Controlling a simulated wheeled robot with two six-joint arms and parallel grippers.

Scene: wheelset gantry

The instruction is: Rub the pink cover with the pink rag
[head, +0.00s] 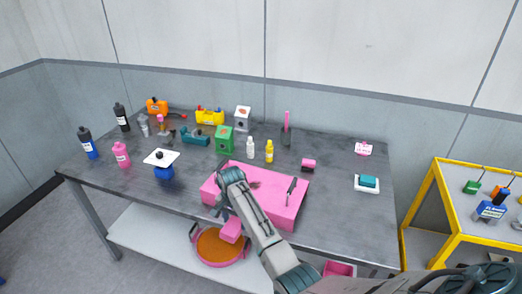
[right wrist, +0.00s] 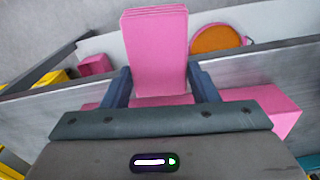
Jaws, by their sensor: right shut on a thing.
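The pink cover (head: 262,208) looks like a large, low pink block at the middle of the table's front. A dark-handled tool and a small brownish mark show on its top. In the right wrist view the rag (right wrist: 157,50) stands out between the two blue-grey fingers. I cannot tell whether the rag touches the cover. My arm hides part of the cover. My left gripper is not in view.
The grey table (head: 335,215) holds several bottles at the left and boxes at the back. A teal sponge on a white dish (head: 367,183) lies right. A yellow-framed cart (head: 430,195) stands at the right.

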